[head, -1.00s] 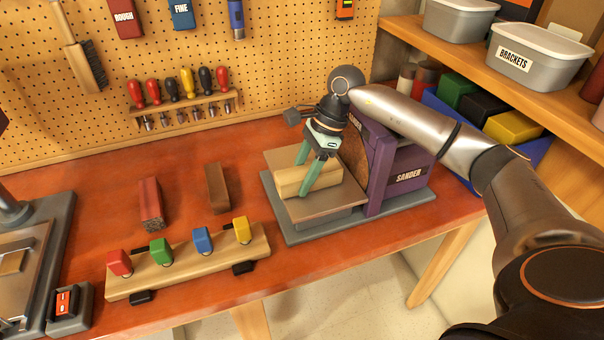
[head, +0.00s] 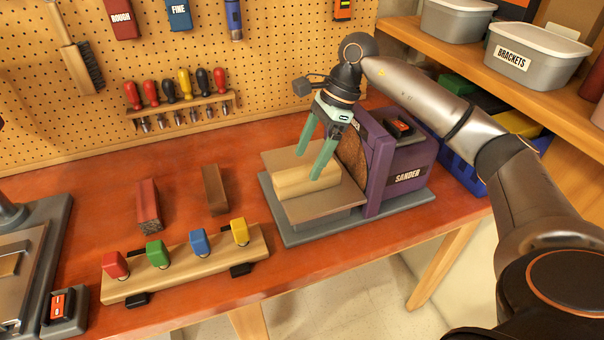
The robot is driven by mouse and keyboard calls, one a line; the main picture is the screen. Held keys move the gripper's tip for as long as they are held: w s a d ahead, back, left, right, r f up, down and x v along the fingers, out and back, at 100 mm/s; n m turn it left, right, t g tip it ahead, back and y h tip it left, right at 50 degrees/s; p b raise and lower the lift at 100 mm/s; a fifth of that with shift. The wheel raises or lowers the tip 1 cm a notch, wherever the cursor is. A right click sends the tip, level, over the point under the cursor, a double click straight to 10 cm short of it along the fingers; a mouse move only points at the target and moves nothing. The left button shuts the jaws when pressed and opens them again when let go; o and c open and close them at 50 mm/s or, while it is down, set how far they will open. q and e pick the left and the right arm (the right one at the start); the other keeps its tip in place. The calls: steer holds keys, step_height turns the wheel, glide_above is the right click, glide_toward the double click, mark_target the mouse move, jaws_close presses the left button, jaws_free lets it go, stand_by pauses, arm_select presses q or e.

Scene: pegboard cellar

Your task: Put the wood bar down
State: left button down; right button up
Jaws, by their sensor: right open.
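The light wood bar (head: 300,181) lies flat on the brown work table (head: 332,207) of the purple sander (head: 398,178), next to its abrasive disc. My right gripper (head: 307,167), with green fingers, is open just above the bar. Its fingers are apart and no longer close on the wood; the nearer finger covers part of the bar's right half. Whether a fingertip still touches the bar I cannot tell. My left gripper is not in view.
A reddish bar (head: 149,205) and a dark brown bar (head: 215,189) lie left of the sander. A wooden rack (head: 187,268) with coloured blocks sits at the front edge. A pegboard (head: 290,60) stands behind. A shelf with grey bins (head: 538,60) is at right.

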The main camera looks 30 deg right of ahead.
steer(key=v, duration=0.6)
steer(key=shift+r, duration=0.25)
steer(key=shift+d, duration=0.1)
